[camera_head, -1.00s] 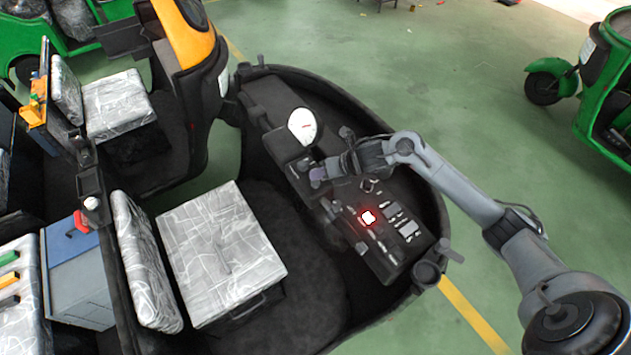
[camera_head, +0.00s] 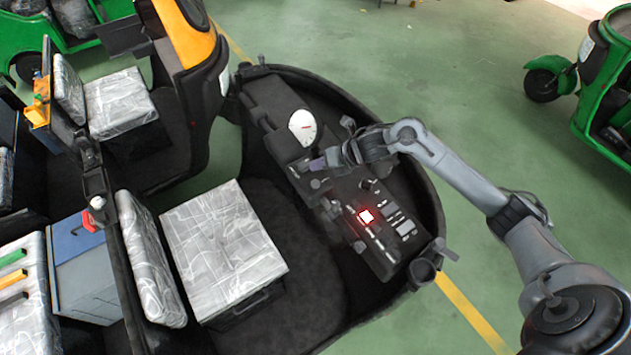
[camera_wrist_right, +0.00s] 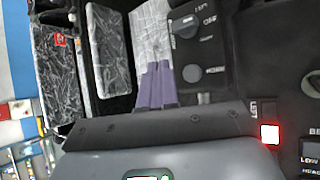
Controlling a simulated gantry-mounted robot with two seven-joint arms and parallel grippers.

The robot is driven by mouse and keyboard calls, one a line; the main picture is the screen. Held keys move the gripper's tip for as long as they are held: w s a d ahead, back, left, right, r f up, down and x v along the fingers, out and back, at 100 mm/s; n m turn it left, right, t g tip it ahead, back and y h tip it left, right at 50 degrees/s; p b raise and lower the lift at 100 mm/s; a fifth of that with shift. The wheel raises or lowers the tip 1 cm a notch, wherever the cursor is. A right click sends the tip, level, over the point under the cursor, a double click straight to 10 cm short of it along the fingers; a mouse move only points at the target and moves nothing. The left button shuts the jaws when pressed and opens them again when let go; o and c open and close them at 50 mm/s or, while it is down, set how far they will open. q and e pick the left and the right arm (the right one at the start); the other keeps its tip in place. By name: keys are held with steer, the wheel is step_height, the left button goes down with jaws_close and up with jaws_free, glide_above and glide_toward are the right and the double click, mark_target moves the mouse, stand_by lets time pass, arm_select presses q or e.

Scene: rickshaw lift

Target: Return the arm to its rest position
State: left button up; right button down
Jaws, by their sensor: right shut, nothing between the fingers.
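My right arm comes in from the right in the head view and reaches over the black dashboard of the vehicle. Its right gripper (camera_head: 318,164) is near the white round gauge (camera_head: 302,127), at the dashboard's left edge. The purple fingers show in the right wrist view (camera_wrist_right: 155,85), close together with nothing between them. A lit button (camera_head: 366,216) glows red and white on the dashboard, apart from the gripper; it also shows in the right wrist view (camera_wrist_right: 269,134). A dark knob (camera_wrist_right: 186,27) is beside the fingers in that view. My left gripper is not seen.
A plastic-wrapped seat (camera_head: 222,250) is left of the dashboard. A black curved shell (camera_head: 432,190) rings the dashboard under my arm. A green vehicle (camera_head: 605,90) stands at the far right. Open green floor (camera_head: 480,90) lies between.

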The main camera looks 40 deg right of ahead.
stand_by(0.5)
steer(key=s+a+f+m+t+h+p, duration=0.1)
steer(key=s+a+f+m, duration=0.15)
steer(key=a+m, duration=0.3)
steer(key=s+a+f+m+h+p, duration=0.1)
steer(key=s+a+m+p, duration=0.1)
steer(key=s+a+m, duration=0.3)
arm_select(q)
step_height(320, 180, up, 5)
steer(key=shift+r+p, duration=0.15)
steer(key=shift+p, duration=1)
arm_select(e)
steer(key=s+a+r+m+g+h, duration=0.1)
steer(key=s+a+m+g, duration=0.1)
steer(key=s+m, duration=0.8)
steer(key=s+a+r+m+g+h, duration=0.1)
steer(key=s+a+m+g, duration=0.1)
steer(key=s+m, duration=0.8)
steer(key=shift+s+g, duration=0.55)
steer(key=shift+g, duration=0.15)
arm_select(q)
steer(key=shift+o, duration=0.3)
